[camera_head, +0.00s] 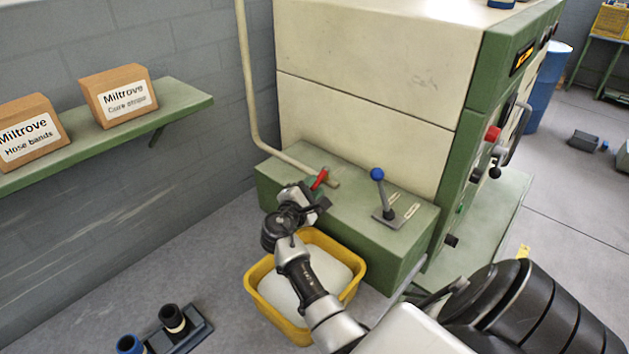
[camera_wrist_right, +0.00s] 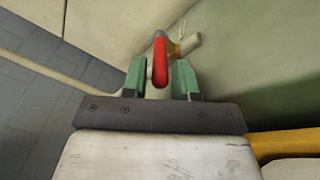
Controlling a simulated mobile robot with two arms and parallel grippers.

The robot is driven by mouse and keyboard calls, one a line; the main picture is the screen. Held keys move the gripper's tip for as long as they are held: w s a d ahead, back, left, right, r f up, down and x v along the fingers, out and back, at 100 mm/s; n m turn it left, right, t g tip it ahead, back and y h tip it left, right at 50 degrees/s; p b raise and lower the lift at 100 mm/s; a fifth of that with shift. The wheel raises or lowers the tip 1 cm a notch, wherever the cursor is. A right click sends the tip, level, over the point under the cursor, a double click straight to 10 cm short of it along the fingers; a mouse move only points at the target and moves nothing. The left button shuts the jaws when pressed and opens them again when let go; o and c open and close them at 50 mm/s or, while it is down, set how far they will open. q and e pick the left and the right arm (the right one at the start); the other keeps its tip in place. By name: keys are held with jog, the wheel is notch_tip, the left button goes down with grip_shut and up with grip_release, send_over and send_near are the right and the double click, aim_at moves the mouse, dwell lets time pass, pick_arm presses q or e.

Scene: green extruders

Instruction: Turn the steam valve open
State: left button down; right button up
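The steam valve's red handle (camera_head: 319,179) is at the end of the cream pipe (camera_head: 249,100), above the green ledge (camera_head: 345,190) of the machine. In the right wrist view the red handle (camera_wrist_right: 159,60) stands upright between the two green fingertips of my right gripper (camera_wrist_right: 160,82). The fingers are apart, with a gap on both sides of the handle. In the head view my right gripper (camera_head: 313,190) is right at the handle, and the valve body is mostly hidden behind it. My left gripper is not in view.
A lever with a blue knob (camera_head: 377,174) stands on the ledge to the right of the valve. A yellow tub (camera_head: 256,272) with pale contents is below my right forearm. A green wall shelf (camera_head: 180,104) with two boxes is at the left.

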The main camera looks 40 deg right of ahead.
jog(key=b+v, duration=0.2)
jog(key=v, duration=0.7)
jog(key=shift+s+a+b, duration=0.15)
jog(key=shift+a+b, duration=0.1)
jog(key=shift+b, duration=0.05)
